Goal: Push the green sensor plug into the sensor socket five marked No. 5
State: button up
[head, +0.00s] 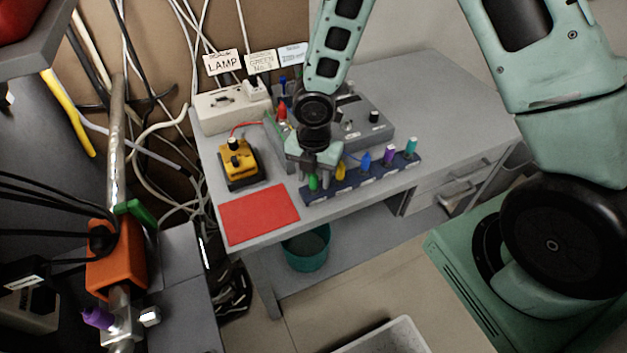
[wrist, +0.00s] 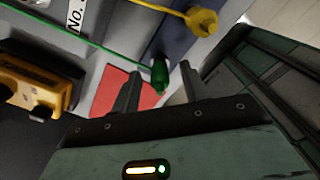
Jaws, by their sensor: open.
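The green sensor plug (head: 313,183) stands at the left end of a dark blue strip (head: 375,177) at the table's front. In the wrist view the green plug (wrist: 160,72) shows between my fingers, with a thin green cable running up left. My gripper (head: 316,171) is open, right over the plug, with a finger on each side; whether either finger touches it I cannot tell. In the wrist view my open gripper (wrist: 161,85) points at the plug. A white label reading "No." (wrist: 75,16) is cut off by a finished edge; I cannot make out socket five.
Yellow (head: 341,170), blue (head: 364,160), purple (head: 389,155) and teal (head: 411,148) plugs stand along the strip. A yellow-black box (head: 239,164), a red mat (head: 259,214) and a grey instrument box (head: 367,122) are on the table (head: 440,100). Cables hang behind.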

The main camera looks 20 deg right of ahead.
grip_shut()
jog(key=shift+r, duration=0.1)
notch_tip(320, 180, up, 10)
jog(key=shift+p, duration=0.85)
